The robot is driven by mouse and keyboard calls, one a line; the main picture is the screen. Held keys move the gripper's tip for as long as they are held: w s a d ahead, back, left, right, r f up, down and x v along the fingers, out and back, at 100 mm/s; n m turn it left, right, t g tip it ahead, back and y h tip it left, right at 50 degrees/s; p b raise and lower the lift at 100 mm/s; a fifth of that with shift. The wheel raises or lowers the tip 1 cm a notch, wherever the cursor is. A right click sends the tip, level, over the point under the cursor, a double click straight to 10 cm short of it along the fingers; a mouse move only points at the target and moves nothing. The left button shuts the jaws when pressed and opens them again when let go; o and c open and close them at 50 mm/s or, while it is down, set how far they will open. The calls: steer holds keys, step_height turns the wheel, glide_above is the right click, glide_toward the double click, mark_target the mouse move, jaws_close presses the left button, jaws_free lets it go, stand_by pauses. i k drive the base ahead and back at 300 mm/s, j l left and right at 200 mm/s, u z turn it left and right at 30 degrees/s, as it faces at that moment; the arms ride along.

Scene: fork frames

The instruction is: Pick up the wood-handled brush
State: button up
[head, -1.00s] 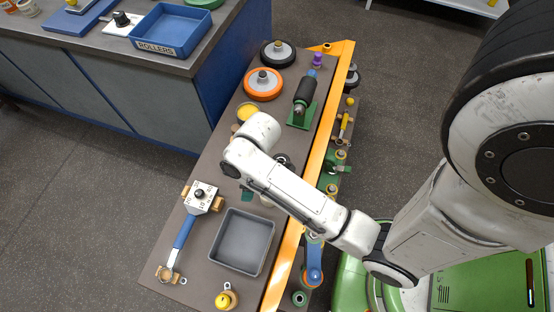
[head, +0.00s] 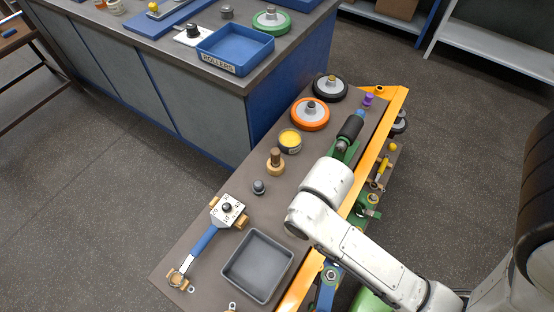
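A small upright wooden piece (head: 276,161), with a brown handle on a wider tan base, stands in the middle of the brown bench top. It looks like the wood-handled brush, but bristles cannot be made out. My white arm reaches in from the lower right, with its rounded wrist end to the right of this piece and apart from it in the picture. My gripper's fingers do not show; the arm seems to hide them.
Near the piece are a yellow-filled tin (head: 290,140), a dark knob (head: 259,187) and a blue-handled tool (head: 205,240). A grey tray (head: 257,266) lies in front. An orange rail (head: 384,121) edges the bench.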

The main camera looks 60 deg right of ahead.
mark_target(275, 151)
steer(key=z, duration=1.25)
steer(key=u, duration=0.6)
steer(key=i+l+u, duration=0.15)
steer(key=l, duration=0.45)
steer(key=l+u, duration=0.1)
steer(key=l, duration=0.5)
steer(key=i, duration=0.05)
